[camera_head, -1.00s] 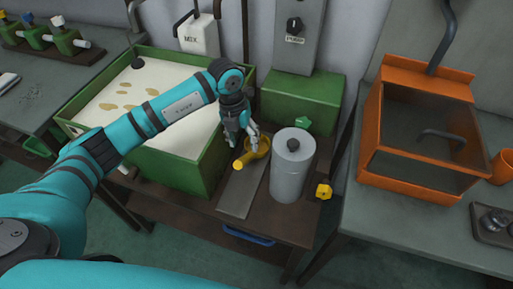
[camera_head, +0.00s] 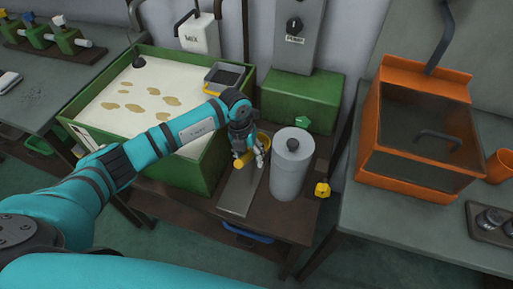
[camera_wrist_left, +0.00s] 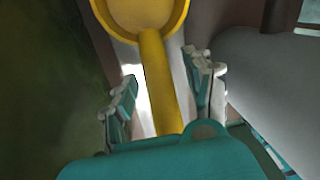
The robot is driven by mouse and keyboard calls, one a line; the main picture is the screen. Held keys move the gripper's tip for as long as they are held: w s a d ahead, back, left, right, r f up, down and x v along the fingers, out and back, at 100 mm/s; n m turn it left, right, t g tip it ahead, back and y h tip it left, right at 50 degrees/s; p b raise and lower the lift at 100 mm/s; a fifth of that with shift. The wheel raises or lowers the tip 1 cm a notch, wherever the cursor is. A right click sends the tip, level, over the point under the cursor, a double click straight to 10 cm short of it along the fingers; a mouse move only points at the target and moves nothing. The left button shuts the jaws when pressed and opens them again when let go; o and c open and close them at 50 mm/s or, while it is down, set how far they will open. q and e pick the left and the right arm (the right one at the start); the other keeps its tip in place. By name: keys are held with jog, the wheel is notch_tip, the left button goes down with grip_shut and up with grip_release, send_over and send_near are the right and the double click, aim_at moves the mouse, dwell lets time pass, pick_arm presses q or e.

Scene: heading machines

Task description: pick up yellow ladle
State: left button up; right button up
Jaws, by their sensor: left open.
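The yellow ladle (camera_head: 240,162) lies on the brown table between the green tank and the grey cylinder. In the left wrist view its bowl is at the top and its handle (camera_wrist_left: 157,80) runs down between my fingers. My left gripper (camera_head: 248,158) is open and low over the ladle, with one finger on each side of the handle. A gap shows between the handle and each finger. In the head view the gripper hides part of the ladle. My right gripper is not in view.
The green tank (camera_head: 205,165) of cream liquid stands left of the ladle. The grey cylinder (camera_head: 291,168) stands close on its right. A green machine base (camera_head: 298,100) is behind. A flat grey plate (camera_head: 240,192) lies in front, and a yellow knob (camera_head: 322,190) is at the right.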

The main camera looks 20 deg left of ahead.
pick_arm(q)
jog(key=shift+f, duration=0.25)
dwell(0.4)
grip_shut()
